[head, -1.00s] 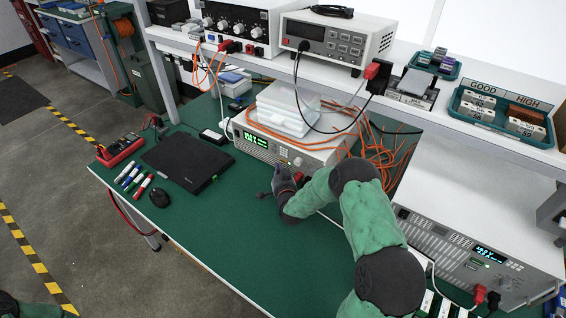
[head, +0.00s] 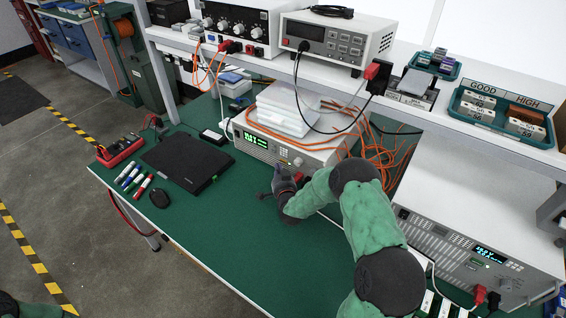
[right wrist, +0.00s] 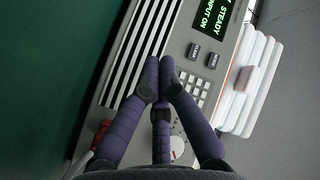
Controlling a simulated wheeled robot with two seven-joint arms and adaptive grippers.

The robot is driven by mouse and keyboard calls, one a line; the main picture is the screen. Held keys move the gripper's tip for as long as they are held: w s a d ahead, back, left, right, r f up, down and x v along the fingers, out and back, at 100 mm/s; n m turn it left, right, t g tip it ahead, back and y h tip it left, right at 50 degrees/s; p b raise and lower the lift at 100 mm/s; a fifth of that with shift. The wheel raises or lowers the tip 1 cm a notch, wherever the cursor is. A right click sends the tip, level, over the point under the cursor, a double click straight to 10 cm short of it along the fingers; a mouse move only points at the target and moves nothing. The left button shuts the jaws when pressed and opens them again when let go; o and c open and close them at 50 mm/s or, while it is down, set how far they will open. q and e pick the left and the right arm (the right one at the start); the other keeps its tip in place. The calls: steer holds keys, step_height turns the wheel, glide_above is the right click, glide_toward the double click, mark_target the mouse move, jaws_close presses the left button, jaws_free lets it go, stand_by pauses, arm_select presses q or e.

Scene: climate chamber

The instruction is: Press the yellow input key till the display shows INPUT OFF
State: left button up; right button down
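The electronic load (head: 262,150) is a pale bench unit with a green-lit display (right wrist: 213,15). In the right wrist view the display reads STEADY and INPUT ON. Two dark keys (right wrist: 203,55), a light keypad (right wrist: 196,96) and a pale knob (right wrist: 178,147) sit on its front panel. My right gripper (right wrist: 163,75) has its purple fingertips together, with nothing seen between them, in front of the panel by the keypad. It also shows at the unit's front in the head view (head: 279,172). I cannot make out the yellow input key; the fingers cover part of the panel. My left gripper is out of view.
A black laptop (head: 187,161), markers (head: 132,178) and a mouse (head: 159,197) lie left. A larger instrument (head: 470,240) stands right. Green benchtop before the unit is clear.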

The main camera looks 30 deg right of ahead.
steer(key=shift+d, duration=0.1)
steer(key=shift+w+d+b, duration=0.15)
steer(key=shift+d+b, duration=0.15)
steer(key=shift+b, duration=0.05)
steer(key=shift+w+d, duration=0.1)
steer(key=shift+d, duration=0.2)
stand_by(0.7)
steer(key=shift+a, duration=0.1)
steer(key=shift+s+a, duration=0.25)
steer(key=shift+a, duration=0.35)
steer(key=shift+s+a, duration=0.35)
steer(key=shift+a, duration=0.45)
steer(key=shift+s+a, duration=0.3)
steer(key=shift+a, duration=0.45)
steer(key=shift+s+a, duration=0.35)
steer(key=shift+a, duration=0.45)
steer(key=shift+r, duration=0.1)
